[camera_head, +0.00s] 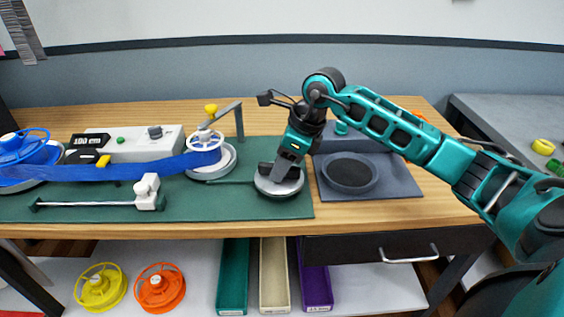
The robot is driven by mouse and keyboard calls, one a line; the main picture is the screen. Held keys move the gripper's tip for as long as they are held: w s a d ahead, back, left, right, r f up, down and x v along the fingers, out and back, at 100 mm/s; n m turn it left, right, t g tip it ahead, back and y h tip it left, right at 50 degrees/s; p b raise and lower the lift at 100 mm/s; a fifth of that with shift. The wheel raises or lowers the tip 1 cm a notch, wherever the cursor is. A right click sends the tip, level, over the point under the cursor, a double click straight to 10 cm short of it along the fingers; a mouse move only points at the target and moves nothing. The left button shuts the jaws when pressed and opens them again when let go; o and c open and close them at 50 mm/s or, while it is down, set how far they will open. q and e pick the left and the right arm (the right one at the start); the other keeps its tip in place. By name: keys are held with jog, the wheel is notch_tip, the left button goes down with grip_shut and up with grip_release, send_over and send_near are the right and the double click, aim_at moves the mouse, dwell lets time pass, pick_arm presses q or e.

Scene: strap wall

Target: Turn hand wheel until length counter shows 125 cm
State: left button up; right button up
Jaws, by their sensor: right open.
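The length counter (87,141) sits on a white housing at the left, and its display seems to read 100 cm. A blue strap (120,170) runs from a blue reel (20,150) at the left edge to a white take-up reel (204,139). A yellow knob (211,108) stands above the take-up reel. A round grey disc (279,188), perhaps a wheel base, lies on the green mat. My right gripper (280,170) is open, pointing down over this disc, and hides its top. I cannot tell whether they touch. My left gripper is out of view.
A dark grey tray with a round recess (350,173) lies right of the mat. A white clamp on a rod (148,190) lies at front left. A grey post (239,122) stands behind the take-up reel. Yellow (100,286) and orange (160,287) reels sit on the lower shelf.

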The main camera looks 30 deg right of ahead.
grip_shut()
dwell(0.4)
jog(key=shift+s+a+m+t+h+b, duration=0.1)
jog(key=shift+m+t+h+b, duration=0.3)
jog(key=shift+m, duration=0.95)
jog(key=shift+s+a+m+h+b, duration=0.1)
jog(key=shift+m+h, duration=0.5)
jog(key=shift+m, duration=0.75)
jog(key=shift+f, duration=0.1)
grip_release()
jog(key=shift+w+d, duration=0.1)
